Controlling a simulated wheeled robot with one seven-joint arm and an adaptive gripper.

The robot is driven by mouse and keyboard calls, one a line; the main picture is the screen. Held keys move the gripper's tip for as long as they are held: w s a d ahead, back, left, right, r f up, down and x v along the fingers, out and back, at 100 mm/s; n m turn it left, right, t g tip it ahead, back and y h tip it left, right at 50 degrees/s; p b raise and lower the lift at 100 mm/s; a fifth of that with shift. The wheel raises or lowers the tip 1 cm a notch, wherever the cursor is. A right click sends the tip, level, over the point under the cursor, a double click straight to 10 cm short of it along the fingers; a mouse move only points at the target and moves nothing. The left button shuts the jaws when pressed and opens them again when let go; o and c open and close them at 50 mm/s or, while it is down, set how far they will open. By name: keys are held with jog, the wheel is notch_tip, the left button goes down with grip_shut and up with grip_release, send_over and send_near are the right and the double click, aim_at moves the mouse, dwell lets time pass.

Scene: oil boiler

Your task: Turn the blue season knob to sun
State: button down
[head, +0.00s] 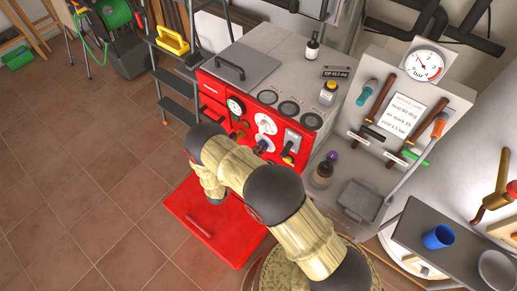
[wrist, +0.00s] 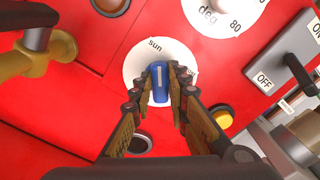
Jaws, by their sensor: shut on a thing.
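The blue season knob (wrist: 160,73) sits on a round white dial (wrist: 133,68) on the red boiler front in the wrist view. The word "sun" is printed on the dial's upper edge, just above and slightly left of the knob's top. The knob's white mark points up in the picture, close to that word. My gripper (wrist: 161,90) is shut on the knob, one finger on each side. The fingers cover much of the lower dial.
A white dial marked "deg" and "80" (wrist: 225,15) lies above right. An ON/OFF lever switch (wrist: 292,75) and a yellow button (wrist: 222,118) are at right. A pipe (wrist: 50,55) stands out at left. An open red door (head: 225,225) is low in front of the boiler.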

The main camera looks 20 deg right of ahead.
jog(key=shift+n, duration=0.6)
jog(key=c, duration=1.7)
grip_release()
jog(key=shift+a, duration=0.15)
jog(key=v, duration=1.1)
jog(key=shift+s+a, duration=0.25)
jog(key=shift+a, duration=0.05)
